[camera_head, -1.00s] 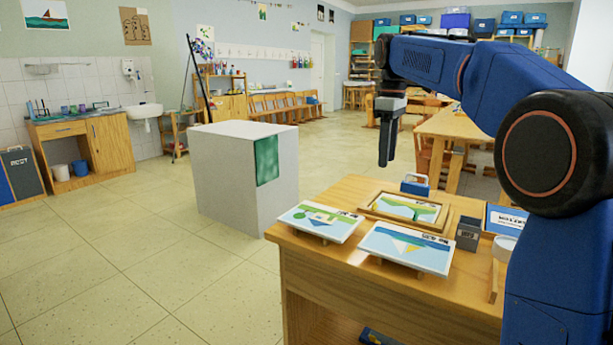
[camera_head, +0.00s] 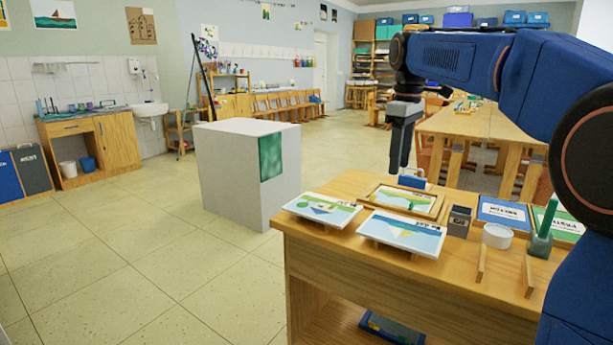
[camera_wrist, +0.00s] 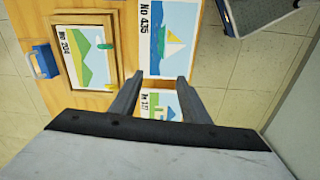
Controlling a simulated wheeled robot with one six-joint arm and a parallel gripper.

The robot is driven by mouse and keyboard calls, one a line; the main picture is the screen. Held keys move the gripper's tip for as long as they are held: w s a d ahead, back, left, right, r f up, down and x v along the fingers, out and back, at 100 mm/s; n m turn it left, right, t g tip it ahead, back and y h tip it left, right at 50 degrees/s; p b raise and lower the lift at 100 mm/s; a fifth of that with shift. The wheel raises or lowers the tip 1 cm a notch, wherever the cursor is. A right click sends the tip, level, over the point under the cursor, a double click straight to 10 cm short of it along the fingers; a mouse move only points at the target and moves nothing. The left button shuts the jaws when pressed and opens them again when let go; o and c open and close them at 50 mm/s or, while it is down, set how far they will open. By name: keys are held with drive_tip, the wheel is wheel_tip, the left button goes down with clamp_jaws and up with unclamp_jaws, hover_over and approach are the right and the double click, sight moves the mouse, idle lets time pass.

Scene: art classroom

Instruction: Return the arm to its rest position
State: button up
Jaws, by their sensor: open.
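My gripper (camera_head: 401,165) hangs pointing down over the back part of the wooden desk (camera_head: 420,284) in the head view. In the wrist view its two fingers (camera_wrist: 153,95) are spread apart with nothing between them. My blue arm reaches in from the right side of the head view, with its forearm roughly level above the desk. Below the gripper lie a framed landscape picture (camera_head: 407,199) and two picture cards, one with a sailboat (camera_wrist: 168,38). The gripper touches none of them.
A white block (camera_head: 238,180) stands left of the desk. The floor at left is clear.

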drive_tip(key=s+d+f+m+t, duration=0.1)
drive_tip(key=s+f+m, duration=0.15)
drive_tip(key=s, duration=0.35)
drive_tip(key=s+d+f+m, duration=0.1)
drive_tip(key=s+f, duration=0.2)
drive_tip(key=s, duration=0.4)
drive_tip(key=s+d+f+m+t, duration=0.1)
drive_tip(key=s+d+f+m, duration=0.15)
drive_tip(key=s, duration=0.35)
drive_tip(key=s+d+f+m+t, duration=0.1)
drive_tip(key=s+f+m, duration=0.3)
drive_tip(key=s+f, duration=1.2)
drive_tip(key=shift+s+f+t, duration=0.15)
drive_tip(key=shift+f+t, duration=0.45)
drive_tip(key=shift+f, duration=0.1)
